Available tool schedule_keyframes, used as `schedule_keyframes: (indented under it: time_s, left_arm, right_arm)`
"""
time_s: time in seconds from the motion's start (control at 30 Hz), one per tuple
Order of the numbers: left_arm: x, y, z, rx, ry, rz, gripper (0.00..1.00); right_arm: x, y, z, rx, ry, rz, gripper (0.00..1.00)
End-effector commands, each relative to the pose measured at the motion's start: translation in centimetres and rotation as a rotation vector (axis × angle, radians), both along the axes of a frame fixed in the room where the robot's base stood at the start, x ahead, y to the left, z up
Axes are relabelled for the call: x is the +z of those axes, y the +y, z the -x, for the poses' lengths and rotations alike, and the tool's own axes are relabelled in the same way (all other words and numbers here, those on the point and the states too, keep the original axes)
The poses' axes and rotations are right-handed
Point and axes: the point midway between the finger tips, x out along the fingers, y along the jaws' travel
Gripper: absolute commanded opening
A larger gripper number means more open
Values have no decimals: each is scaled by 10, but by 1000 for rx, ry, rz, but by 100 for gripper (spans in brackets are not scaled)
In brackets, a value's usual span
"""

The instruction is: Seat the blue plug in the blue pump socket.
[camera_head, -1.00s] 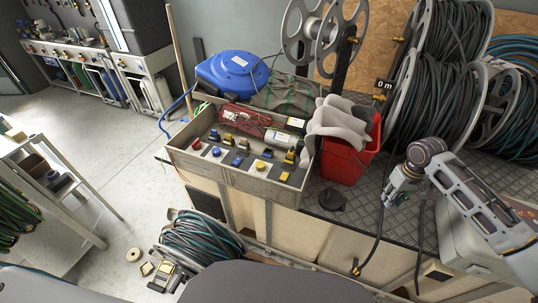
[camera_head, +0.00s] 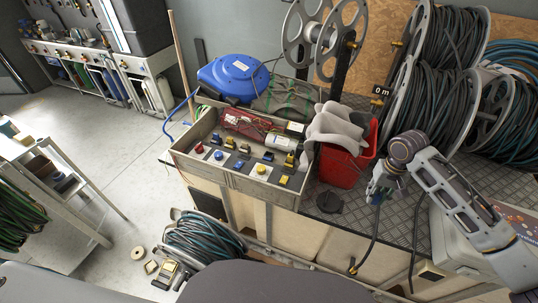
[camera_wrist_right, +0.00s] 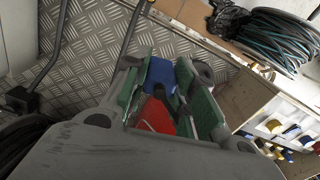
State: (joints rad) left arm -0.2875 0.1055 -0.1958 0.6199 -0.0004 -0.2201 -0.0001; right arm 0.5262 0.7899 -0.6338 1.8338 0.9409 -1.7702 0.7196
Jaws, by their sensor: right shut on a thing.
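My right gripper (camera_head: 375,191) hangs over the dark tread-plate bench top, right of the red bucket. The right wrist view shows its green-padded fingers (camera_wrist_right: 163,95) shut on the blue plug (camera_wrist_right: 159,73). A dark cable (camera_head: 368,240) runs down from the gripper over the bench edge. A crate (camera_head: 235,183) left of the bucket holds a row of red, blue and yellow fittings, including a blue one (camera_head: 218,155) on a white plate. I cannot tell which fitting is the blue pump socket. The gripper is well apart from this row. My left gripper is not in view.
The red bucket (camera_head: 338,168) with grey cloth stands between the gripper and the crate. A flat black disc (camera_head: 329,201) lies in front of it. Large hose reels (camera_head: 432,110) stand behind, and a pale box (camera_head: 455,240) sits at right.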

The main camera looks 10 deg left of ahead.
Motion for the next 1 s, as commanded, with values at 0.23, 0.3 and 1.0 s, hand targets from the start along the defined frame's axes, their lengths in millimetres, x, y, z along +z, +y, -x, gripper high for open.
schedule_keyframes:
  time_s: [0.23, 0.3, 1.0]
  left_arm:
    - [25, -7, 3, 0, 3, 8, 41]
    - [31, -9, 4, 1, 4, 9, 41]
    - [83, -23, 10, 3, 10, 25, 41]
  right_arm:
    - [25, 20, 5, 31, 1, -2, 2]
    - [30, 24, 7, 38, 1, -1, 2]
    - [75, 55, 19, 75, 0, -1, 2]
